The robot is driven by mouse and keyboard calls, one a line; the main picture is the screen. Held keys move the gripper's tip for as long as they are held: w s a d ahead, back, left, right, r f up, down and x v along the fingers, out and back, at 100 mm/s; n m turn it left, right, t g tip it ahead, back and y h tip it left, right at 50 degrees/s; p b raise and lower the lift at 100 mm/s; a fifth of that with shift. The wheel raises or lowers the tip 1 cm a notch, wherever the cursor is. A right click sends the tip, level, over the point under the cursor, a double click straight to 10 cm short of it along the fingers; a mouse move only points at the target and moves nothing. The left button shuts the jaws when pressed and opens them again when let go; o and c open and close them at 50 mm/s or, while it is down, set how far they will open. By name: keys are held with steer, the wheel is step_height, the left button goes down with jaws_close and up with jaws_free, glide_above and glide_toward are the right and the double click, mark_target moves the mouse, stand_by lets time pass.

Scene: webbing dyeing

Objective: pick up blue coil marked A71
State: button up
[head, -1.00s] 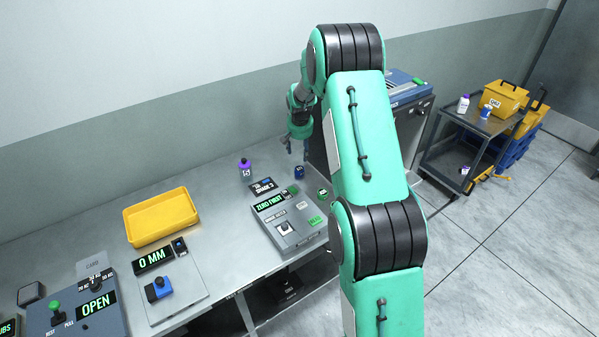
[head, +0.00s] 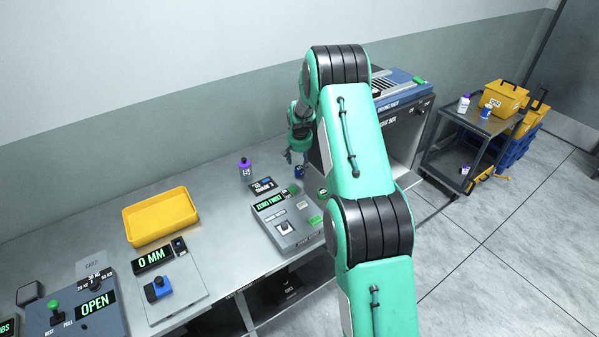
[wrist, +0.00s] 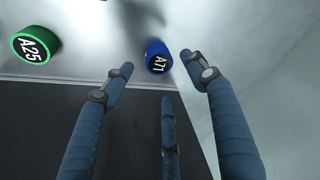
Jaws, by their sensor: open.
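The blue coil marked A71 (wrist: 158,57) lies on the grey bench, its label readable in the wrist view just beyond my fingertips. In the head view the blue coil (head: 300,171) sits near the bench's right end, close below my gripper (head: 297,157). In the wrist view my gripper (wrist: 160,76) is open and empty, its fingers spread with the coil ahead between their tips. I see no contact with the coil.
A green coil marked A25 (wrist: 36,45) lies left of the blue coil in the wrist view. The light box (head: 407,125) is right of the bench; a yellow tray (head: 160,217) is left.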

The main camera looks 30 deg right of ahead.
mark_target(300, 168)
steer(key=shift+f, duration=0.15)
steer(key=shift+x, duration=2.45)
steer(key=shift+a, duration=0.15)
steer(key=c, duration=1.1)
